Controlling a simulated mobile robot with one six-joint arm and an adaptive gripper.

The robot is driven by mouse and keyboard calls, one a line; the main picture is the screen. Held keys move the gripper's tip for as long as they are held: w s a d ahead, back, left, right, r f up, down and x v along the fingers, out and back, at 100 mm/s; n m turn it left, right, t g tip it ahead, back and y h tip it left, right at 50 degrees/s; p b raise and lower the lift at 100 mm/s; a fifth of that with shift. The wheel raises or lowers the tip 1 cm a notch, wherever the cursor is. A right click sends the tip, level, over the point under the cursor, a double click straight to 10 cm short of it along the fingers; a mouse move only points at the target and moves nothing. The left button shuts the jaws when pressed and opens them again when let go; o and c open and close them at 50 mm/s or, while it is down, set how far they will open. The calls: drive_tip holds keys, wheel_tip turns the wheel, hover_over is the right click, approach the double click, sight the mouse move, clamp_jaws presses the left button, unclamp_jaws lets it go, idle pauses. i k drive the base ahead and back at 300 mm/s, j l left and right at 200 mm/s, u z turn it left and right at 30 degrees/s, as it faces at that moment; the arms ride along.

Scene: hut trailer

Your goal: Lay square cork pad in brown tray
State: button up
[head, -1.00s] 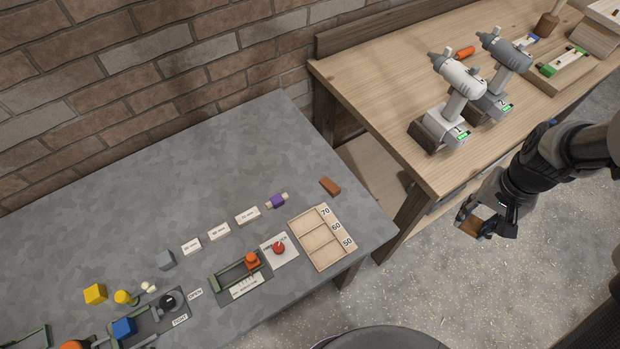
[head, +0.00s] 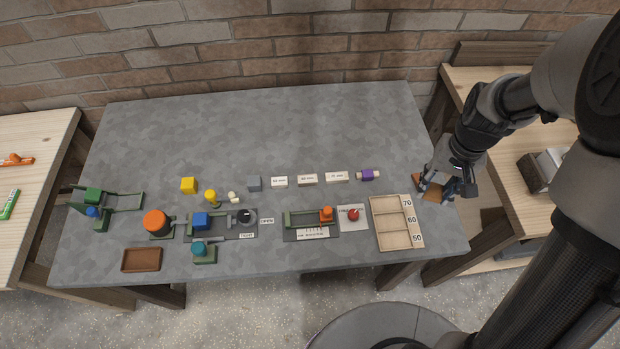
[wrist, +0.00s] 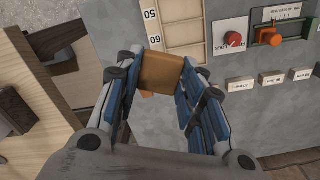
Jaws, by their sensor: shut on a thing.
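The square cork pad (wrist: 161,72) is held between the two blue fingers of my gripper (wrist: 162,85) in the wrist view. In the head view my gripper (head: 438,190) is over the right end of the grey table, just right of the sectioned wooden box. The pad (head: 430,193) shows there partly hidden by the fingers. The brown tray (head: 141,269) lies at the front left of the grey table, far from my gripper. It looks empty.
A sectioned wooden box (head: 382,246) marked 70, 60, 50 stands beside my gripper. The back of the table is clear.

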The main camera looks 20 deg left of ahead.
sight(143, 260)
drive_tip(key=j+u, duration=0.1)
drive_tip(key=u, duration=0.85)
drive_tip(key=j+u, duration=0.15)
drive_tip(key=u, duration=0.8)
drive_tip(key=i+j+u, duration=0.2)
drive_tip(key=i+j, duration=0.05)
drive_tip(key=i, duration=0.05)
